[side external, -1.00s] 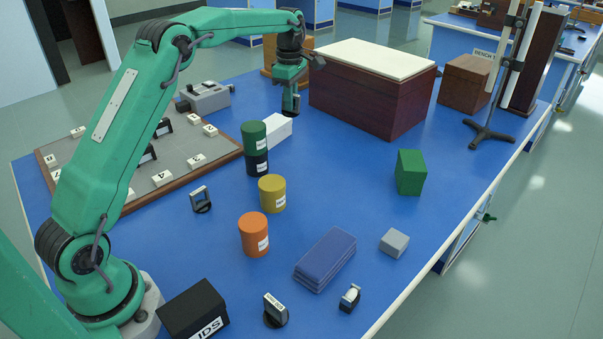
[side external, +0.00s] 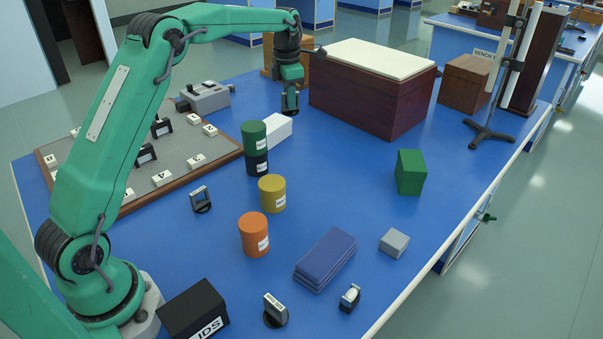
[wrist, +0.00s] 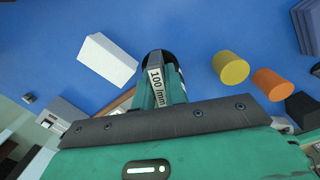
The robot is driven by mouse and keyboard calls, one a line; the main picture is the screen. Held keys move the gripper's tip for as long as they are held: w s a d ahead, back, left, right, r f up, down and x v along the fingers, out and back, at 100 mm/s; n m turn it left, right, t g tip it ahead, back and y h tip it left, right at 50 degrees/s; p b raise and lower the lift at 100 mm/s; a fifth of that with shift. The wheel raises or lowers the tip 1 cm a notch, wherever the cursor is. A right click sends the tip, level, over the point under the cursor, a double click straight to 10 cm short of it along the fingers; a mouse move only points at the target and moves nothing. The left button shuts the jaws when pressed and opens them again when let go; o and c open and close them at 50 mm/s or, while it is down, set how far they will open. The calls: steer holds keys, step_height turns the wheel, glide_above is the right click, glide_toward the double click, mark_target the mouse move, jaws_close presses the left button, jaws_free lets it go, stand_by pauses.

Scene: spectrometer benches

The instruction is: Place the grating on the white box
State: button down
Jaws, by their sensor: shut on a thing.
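The grating (wrist: 155,86) is between my gripper's fingers in the wrist view, with a white "100 /mm" label and a dark rounded mount. My gripper (side external: 290,106) is shut on it and hangs over the blue bench, right of and behind the white box in the side view. In that view the grating shows only as a small dark shape at the fingertips. The white box (side external: 275,131) lies on the bench behind the stacked cylinders. In the wrist view the white box (wrist: 107,60) is left of the grating, apart from it.
A green cylinder (side external: 253,134) stands on a black one (side external: 257,163) close to the white box. Yellow (side external: 272,194) and orange (side external: 253,235) cylinders stand nearer. A large dark box with a pale top (side external: 365,102) is to the right.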

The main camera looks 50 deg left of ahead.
steer(key=shift+n, duration=0.4)
glide_above(270, 130)
step_height(270, 130, down, 7)
steer(key=shift+s, duration=0.15)
steer(key=shift+f, duration=2)
steer(key=shift+f, duration=0.1)
steer(key=c, duration=1.5)
jaws_free()
steer(key=shift+o, duration=0.2)
